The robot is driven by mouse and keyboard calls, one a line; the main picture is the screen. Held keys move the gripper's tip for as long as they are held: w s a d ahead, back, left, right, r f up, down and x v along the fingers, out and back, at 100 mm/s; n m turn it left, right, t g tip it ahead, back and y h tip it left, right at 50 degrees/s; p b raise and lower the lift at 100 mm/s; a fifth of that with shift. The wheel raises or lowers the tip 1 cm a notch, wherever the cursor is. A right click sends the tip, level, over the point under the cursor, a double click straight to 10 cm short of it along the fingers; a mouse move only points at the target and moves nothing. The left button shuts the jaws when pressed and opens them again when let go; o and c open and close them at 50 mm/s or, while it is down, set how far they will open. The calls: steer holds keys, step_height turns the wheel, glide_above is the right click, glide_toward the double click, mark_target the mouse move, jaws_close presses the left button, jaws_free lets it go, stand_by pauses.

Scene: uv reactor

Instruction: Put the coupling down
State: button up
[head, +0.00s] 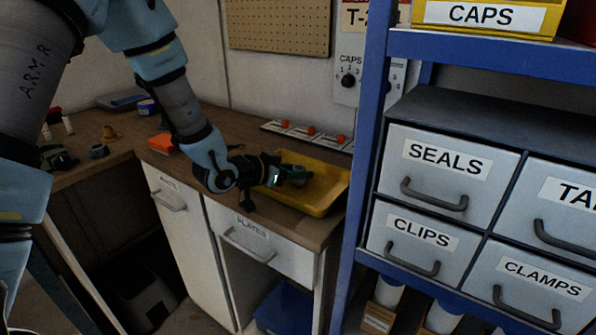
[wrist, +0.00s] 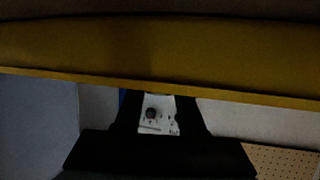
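A small green part with a dark middle, which looks like the coupling (head: 297,172), shows at my fingertips in the head view, over the yellow tray (head: 327,188). My gripper (head: 286,174) reaches sideways over the tray's left part. I cannot tell whether the fingers grip the green part or are just beside it, nor whether it touches the tray floor. In the wrist view my gripper (wrist: 157,105) is a dark outline with a gap between the fingers. A yellow band, probably the tray (wrist: 160,55), covers their tips, and no coupling shows there.
The tray sits on the wooden bench (head: 215,125) beside the blue shelf post (head: 365,150). A strip with orange knobs (head: 311,132) lies behind it. An orange-red block (head: 163,144) and a dark ring (head: 99,151) lie to the left. The wall panel (head: 352,80) stands behind.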

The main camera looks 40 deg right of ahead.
steer(key=o, duration=0.4)
steer(key=shift+r, duration=0.1)
steer(key=b+v, duration=0.2)
steer(key=v, duration=1)
steer(key=shift+r+b, duration=0.1)
steer(key=shift+b, duration=0.2)
steer(key=w+a+f+n+t+y, duration=0.25)
steer(key=w+a+n+y, duration=0.35)
steer(key=a, duration=0.6)
steer(key=w+a+f+n+t+y, duration=0.1)
steer(key=w+a+n+t+y, duration=0.25)
steer(key=w+a, duration=0.65)
steer(key=s+a+n+g+y, duration=0.2)
steer(key=s+a+n, duration=0.1)
steer(key=s+a, duration=0.3)
steer(key=s+a+n+g+y, duration=0.2)
steer(key=s+a+n, duration=0.2)
steer(key=a, duration=0.6)
steer(key=shift+s+a+r+g, duration=0.3)
steer(key=shift+s+a+r, duration=0.1)
steer(key=shift+s, duration=0.55)
